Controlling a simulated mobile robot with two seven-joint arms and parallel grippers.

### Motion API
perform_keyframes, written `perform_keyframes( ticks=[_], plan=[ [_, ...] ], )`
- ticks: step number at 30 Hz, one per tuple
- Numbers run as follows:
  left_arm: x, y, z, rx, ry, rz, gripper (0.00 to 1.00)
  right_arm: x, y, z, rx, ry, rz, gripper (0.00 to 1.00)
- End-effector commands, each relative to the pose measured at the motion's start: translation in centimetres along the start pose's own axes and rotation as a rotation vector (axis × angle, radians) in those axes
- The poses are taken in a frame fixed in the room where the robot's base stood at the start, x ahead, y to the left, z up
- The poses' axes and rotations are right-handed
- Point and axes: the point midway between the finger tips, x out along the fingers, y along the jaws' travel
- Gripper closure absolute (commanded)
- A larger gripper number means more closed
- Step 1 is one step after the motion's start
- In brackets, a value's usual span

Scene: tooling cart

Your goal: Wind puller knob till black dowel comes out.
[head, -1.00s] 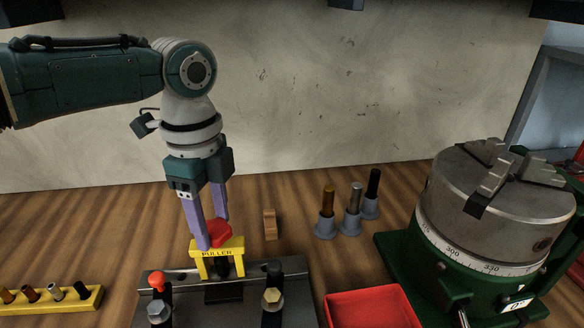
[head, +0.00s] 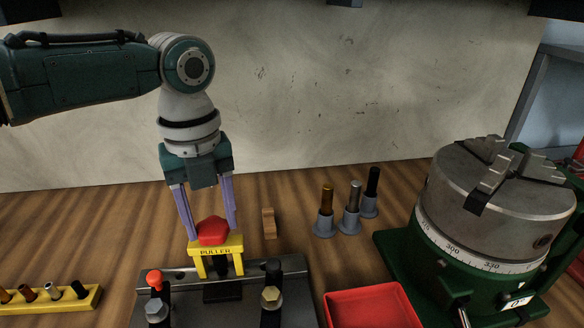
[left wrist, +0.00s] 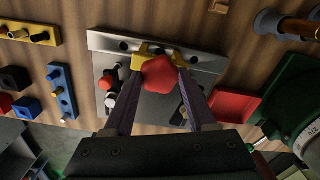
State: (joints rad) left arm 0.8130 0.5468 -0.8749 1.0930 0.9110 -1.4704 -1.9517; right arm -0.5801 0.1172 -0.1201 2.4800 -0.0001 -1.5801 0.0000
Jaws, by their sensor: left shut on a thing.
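The yellow puller (head: 217,251), marked PULLER, stands on a grey steel plate (head: 185,277) with the red knob (head: 213,231) on its top. My left gripper (head: 214,234) points down with one finger on each side of the knob, shut on it. The left wrist view also shows the knob (left wrist: 159,74) between the two fingers. A dark piece (head: 222,266) shows between the puller's legs; I cannot tell how much of it is the black dowel. My right gripper is not in view.
Behind stand three dowels in grey holders, one of them black (head: 373,182), and a small wooden block (head: 269,223). A red tray (head: 372,306) lies right of the plate, near a green-based chuck (head: 497,195). A yellow peg rack (head: 80,299) is at left.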

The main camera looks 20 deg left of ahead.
Motion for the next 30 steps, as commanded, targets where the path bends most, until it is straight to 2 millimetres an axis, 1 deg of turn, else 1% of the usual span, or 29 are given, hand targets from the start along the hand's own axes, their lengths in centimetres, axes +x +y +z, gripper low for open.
perform_keyframes(
  ticks=[3,9,23,24,30],
  plan=[
    [-0.07,-0.08,-0.07,0.052,0.002,-0.001,0.99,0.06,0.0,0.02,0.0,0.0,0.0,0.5],
    [-0.1,-0.08,-0.08,0.1,0.002,-0.001,0.99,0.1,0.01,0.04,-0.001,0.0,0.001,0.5],
    [-0.12,-0.08,-0.09,0.112,0.003,-0.002,0.99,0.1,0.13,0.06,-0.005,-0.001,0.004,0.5],
    [-0.12,-0.08,-0.09,0.112,0.003,-0.002,0.41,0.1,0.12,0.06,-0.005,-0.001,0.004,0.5],
    [-0.08,-0.05,-0.05,0.11,0.002,-0.001,0.19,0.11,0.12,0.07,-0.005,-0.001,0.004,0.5]
  ],
)
